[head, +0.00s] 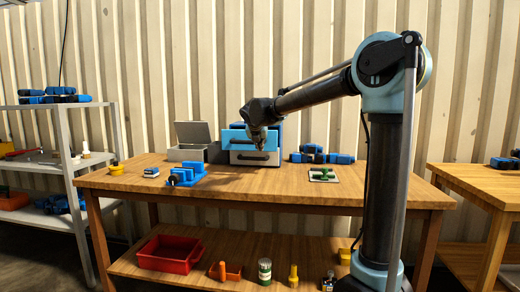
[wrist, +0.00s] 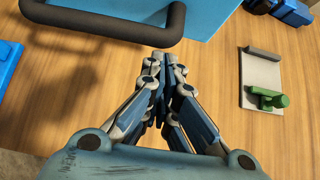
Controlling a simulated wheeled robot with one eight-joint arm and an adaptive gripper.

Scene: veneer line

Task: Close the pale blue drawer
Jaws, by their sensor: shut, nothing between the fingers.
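A small drawer cabinet (head: 280,135) stands at the back of the wooden table. Its upper drawer front is pale blue (head: 236,140), and it seems to stand out a little past the lower, greyer drawer (head: 256,158). How far out it is, I cannot tell. In the wrist view a pale blue surface (wrist: 225,14) and a dark bar handle (wrist: 120,37) show at the top. My gripper (head: 258,145) hangs in front of the cabinet and hides part of the blue front. In the wrist view its fingers (wrist: 160,60) are together and empty, close to the handle; contact is unclear.
A grey open-lidded box (head: 192,142) stands left of the cabinet. Blue parts (head: 187,174) lie front left, and more blue blocks (head: 320,156) sit right. A grey plate with a green piece (head: 323,175) lies to the right. The table's front middle is clear.

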